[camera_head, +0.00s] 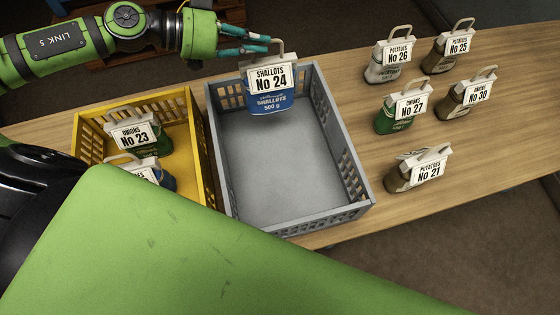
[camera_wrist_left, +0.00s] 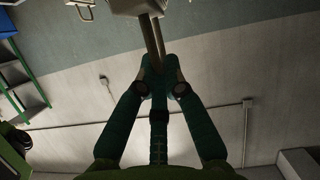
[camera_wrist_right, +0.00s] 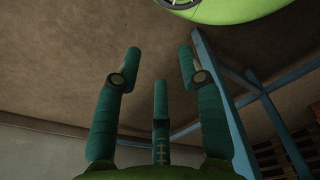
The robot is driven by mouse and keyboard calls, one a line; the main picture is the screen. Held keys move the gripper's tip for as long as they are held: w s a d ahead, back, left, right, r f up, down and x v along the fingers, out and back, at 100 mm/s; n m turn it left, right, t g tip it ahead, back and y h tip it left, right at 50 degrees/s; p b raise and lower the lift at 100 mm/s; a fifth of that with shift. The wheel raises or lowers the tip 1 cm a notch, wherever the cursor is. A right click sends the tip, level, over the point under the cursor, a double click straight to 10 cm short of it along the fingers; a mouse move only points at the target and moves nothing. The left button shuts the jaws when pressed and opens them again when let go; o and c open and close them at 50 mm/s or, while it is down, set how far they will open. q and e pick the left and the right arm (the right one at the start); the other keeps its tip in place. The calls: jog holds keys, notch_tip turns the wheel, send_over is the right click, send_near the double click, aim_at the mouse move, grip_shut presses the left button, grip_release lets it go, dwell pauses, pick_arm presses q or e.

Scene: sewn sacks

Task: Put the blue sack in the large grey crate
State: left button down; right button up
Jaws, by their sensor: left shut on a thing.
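The blue sack (camera_head: 270,103), with a white top labelled "Shallots No 24", hangs upright by its handle at the back end of the large grey crate (camera_head: 362,188). My left gripper (camera_head: 268,45) is shut on the handle. In the left wrist view, my left gripper's fingers (camera_wrist_left: 160,75) close around the handle, and the white top (camera_wrist_left: 135,6) shows at the upper edge. The sack overlaps the crate's back wall; I cannot tell if its bottom touches the crate. My right gripper (camera_wrist_right: 158,75) is open and empty in the right wrist view.
The yellow crate (camera_head: 197,130) on the left holds a green sack (camera_head: 160,142) and a partly hidden blue one (camera_head: 167,182). Several labelled sacks, such as green No 27 (camera_head: 388,121), stand on the wooden table (camera_head: 335,75) at right. The grey crate's floor is clear.

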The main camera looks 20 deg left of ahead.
aim_at(255, 76)
pick_arm(q)
jog(key=shift+w+a+f, duration=0.15)
jog(key=shift+f, duration=0.25)
jog(key=shift+w+a+f, duration=0.15)
jog(key=shift+f, duration=0.25)
notch_tip(255, 76, down, 4)
jog(key=shift+r, duration=0.1)
jog(key=shift+f, duration=2.35)
pick_arm(e)
jog(key=shift+s+d+f, duration=0.15)
jog(key=shift+s+f, duration=0.15)
jog(key=shift+s, duration=0.3)
pick_arm(q)
jog(key=c, duration=1.3)
grip_release()
jog(key=shift+f, duration=0.15)
jog(key=shift+c, duration=0.2)
pick_arm(e)
jog(key=shift+s, duration=0.1)
pick_arm(q)
jog(key=shift+s+a, duration=0.1)
